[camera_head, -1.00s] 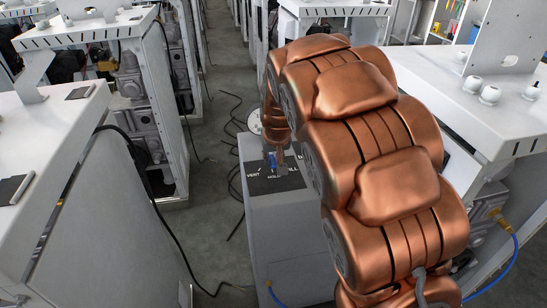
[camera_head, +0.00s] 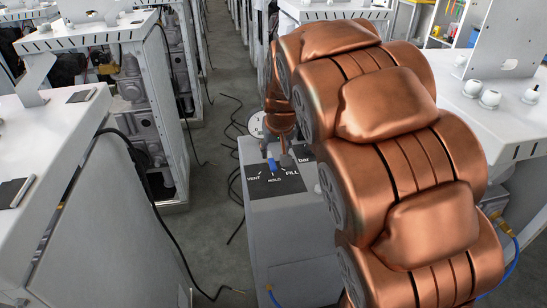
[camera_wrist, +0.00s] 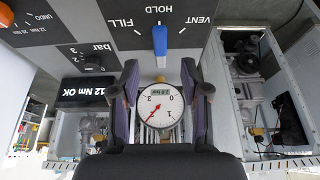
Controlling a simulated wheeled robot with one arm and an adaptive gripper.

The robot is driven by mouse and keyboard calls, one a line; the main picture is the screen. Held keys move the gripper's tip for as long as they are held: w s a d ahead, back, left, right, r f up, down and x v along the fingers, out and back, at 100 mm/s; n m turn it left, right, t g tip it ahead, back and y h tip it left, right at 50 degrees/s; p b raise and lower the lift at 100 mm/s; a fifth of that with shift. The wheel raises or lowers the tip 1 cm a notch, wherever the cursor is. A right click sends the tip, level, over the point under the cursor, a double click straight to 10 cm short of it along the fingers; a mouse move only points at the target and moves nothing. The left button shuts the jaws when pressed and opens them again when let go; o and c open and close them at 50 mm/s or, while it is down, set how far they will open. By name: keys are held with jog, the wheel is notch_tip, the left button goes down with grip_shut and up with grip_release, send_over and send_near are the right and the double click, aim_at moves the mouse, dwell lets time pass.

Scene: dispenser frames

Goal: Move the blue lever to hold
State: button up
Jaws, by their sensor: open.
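The blue lever (camera_wrist: 160,40) stands on a dark panel marked VENT, HOLD and FILL, which appears upside down in the wrist view. The lever lines up with the HOLD mark, between FILL and VENT. In the head view the lever (camera_head: 271,165) shows just above the HOLD label. My gripper (camera_wrist: 162,74) is open, with one finger on each side of the picture's middle. The lever lies beyond the fingertips, and no contact shows. In the head view my gripper (camera_head: 278,151) is small, just behind the lever and partly hard to make out.
A round gauge (camera_wrist: 161,95) shows between my fingers in the wrist view. A "bar" knob (camera_wrist: 92,62) and a "12 Nm OK" display (camera_wrist: 92,91) sit to the left. An orange knob (camera_wrist: 6,15) is at the far left. Cables (camera_head: 237,185) lie on the aisle floor.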

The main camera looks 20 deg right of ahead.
jog(key=v, duration=0.5)
jog(key=shift+s+r, duration=0.1)
jog(key=shift+r, duration=0.2)
